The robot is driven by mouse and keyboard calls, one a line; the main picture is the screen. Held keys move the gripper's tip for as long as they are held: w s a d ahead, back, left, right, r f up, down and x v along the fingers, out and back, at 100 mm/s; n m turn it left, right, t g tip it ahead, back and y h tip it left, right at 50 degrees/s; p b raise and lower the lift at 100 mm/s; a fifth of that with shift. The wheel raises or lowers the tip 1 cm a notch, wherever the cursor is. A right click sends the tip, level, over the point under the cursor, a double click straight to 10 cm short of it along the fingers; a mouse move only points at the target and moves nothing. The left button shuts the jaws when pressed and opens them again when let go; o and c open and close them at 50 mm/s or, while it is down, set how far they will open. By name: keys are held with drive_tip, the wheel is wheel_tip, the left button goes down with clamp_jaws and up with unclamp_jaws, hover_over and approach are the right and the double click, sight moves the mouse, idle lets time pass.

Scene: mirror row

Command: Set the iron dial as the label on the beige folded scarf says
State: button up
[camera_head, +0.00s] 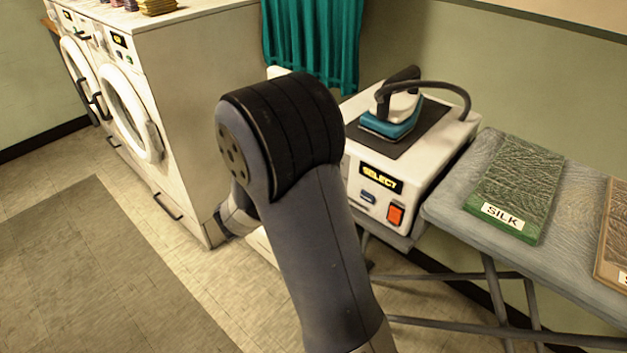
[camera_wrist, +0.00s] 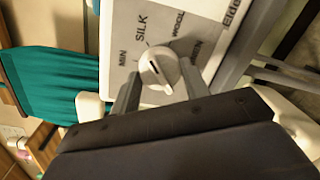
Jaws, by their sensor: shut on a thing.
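The beige folded scarf (camera_head: 612,240) lies on the ironing board, cut off by the right edge of the head view. Only the start of its label (camera_head: 622,279) shows, so it cannot be read. The iron dial (camera_wrist: 163,72) is a pale round knob on a white panel, marked MIN, SILK, WOOL and LINEN. Its dark mark points up-left, roughly towards SILK; the exact setting is hard to tell. My gripper (camera_wrist: 160,80) has a finger on each side of the dial and is shut on it. In the head view my arm hides the gripper and dial.
The iron station (camera_head: 432,160) has a SELECT display (camera_head: 380,179), an orange switch (camera_head: 395,215) and an iron (camera_head: 392,117) on top. A green scarf labelled SILK (camera_head: 515,185) lies on the ironing board (camera_head: 450,203). Washers (camera_head: 130,105) stand left; floor is clear in front.

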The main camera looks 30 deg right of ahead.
idle(0.4)
drive_tip(key=o, duration=1)
drive_tip(key=shift+a, duration=0.1)
drive_tip(key=v, duration=1)
drive_tip(key=shift+s+a, duration=0.15)
drive_tip(key=shift+a, duration=0.2)
drive_tip(key=shift+d, duration=0.1)
drive_tip(key=x, duration=1)
drive_tip(key=shift+d, duration=0.35)
